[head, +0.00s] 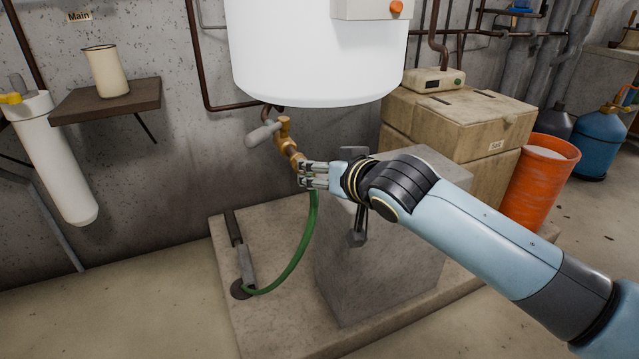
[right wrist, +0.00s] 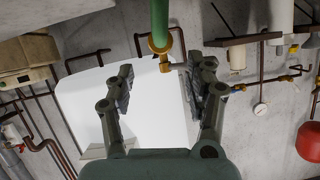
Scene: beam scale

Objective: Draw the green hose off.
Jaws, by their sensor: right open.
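The green hose (head: 309,232) hangs in a curve from beside my right gripper down to a drain opening (head: 240,289) in the floor slab. Its upper end is hidden behind my fingers in the head view. The brass tap (head: 284,133) with a grey lever is under the white tank. My right gripper (head: 302,174) is at the lower end of the tap. In the right wrist view, the hose (right wrist: 159,18) meets a brass fitting (right wrist: 164,64) near the gap between my open fingers (right wrist: 160,75). I cannot tell whether they touch it. My left gripper is out of view.
The white tank (head: 315,55) hangs above. A concrete block (head: 385,265) stands close below my right arm. Boxes (head: 455,120) and an orange bucket (head: 540,180) stand to the right. A shelf with a beige cup (head: 106,70) is at the left. The front-left floor is clear.

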